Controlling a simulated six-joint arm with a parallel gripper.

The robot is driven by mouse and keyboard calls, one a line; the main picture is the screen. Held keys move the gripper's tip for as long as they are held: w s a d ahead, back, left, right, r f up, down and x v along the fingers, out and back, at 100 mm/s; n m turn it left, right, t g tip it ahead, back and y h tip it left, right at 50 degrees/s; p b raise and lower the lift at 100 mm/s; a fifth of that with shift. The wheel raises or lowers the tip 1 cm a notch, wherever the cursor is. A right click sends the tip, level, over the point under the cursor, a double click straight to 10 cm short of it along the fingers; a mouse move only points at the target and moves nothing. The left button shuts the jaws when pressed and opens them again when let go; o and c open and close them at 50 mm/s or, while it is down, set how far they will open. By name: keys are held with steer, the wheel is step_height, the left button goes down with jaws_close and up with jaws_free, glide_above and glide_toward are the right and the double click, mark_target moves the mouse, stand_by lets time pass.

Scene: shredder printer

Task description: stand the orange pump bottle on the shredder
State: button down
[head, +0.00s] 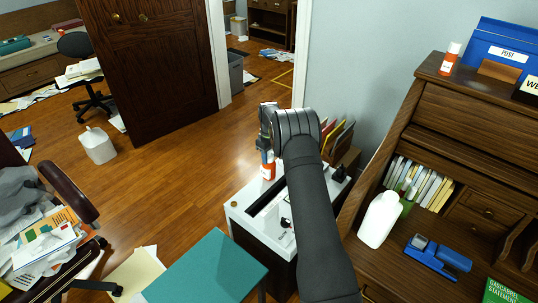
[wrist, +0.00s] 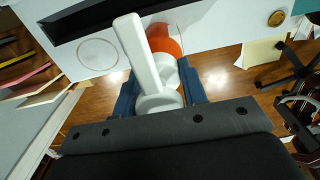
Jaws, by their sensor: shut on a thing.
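The orange pump bottle (head: 267,170) has a white label and is roughly upright below my gripper (head: 266,143). In the wrist view its white pump head (wrist: 140,55) points toward the shredder, and its orange body (wrist: 166,46) shows behind. The blue fingers of my gripper (wrist: 160,94) are shut on the bottle near its top. The shredder (head: 238,213) has a white top with a long black slot. The bottle is at the far-left edge of this top, and in the wrist view it overlaps the edge of the shredder top (wrist: 205,22). I cannot tell whether its base touches.
A round mark (wrist: 98,54) lies on the shredder top. Upright colored folders (head: 338,135) stand behind the shredder. On the wooden desk (head: 400,268) at right are a white jug (head: 380,219), a blue stapler (head: 437,257) and an orange-white bottle (head: 450,60). A teal panel (head: 208,270) is in front.

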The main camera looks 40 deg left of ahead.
steer(key=shift+f, duration=0.3)
steer(key=c, duration=0.8)
jaws_free()
step_height(320, 180, up, 18)
steer(key=shift+f, duration=0.25)
step_height(320, 180, down, 17)
steer(key=shift+f, duration=0.2)
steer(key=shift+r, duration=0.15)
